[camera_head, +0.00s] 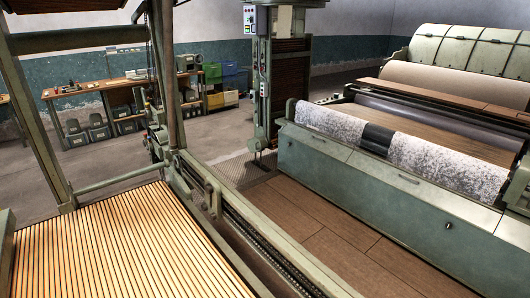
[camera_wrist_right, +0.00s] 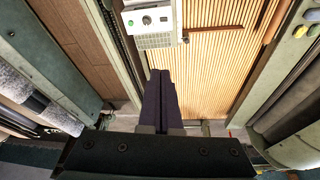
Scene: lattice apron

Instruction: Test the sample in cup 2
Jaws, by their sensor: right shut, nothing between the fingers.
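No sample cup or tester that I can make out shows in either view. My right gripper (camera_wrist_right: 160,78) shows in the right wrist view as two dark purple fingers pressed together, with nothing between them. It points toward a slatted surface and a pale control box (camera_wrist_right: 148,22) with a green button and a dark knob. My left gripper is in neither view, and the head view shows neither arm.
In the head view, a slatted lattice apron (camera_head: 120,240) fills the lower left beside a green rail. A large green machine with a fleece-covered roller (camera_head: 434,165) stands at right. A bench (camera_head: 100,84) stands behind. Brown floor plates (camera_head: 318,238) between are clear.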

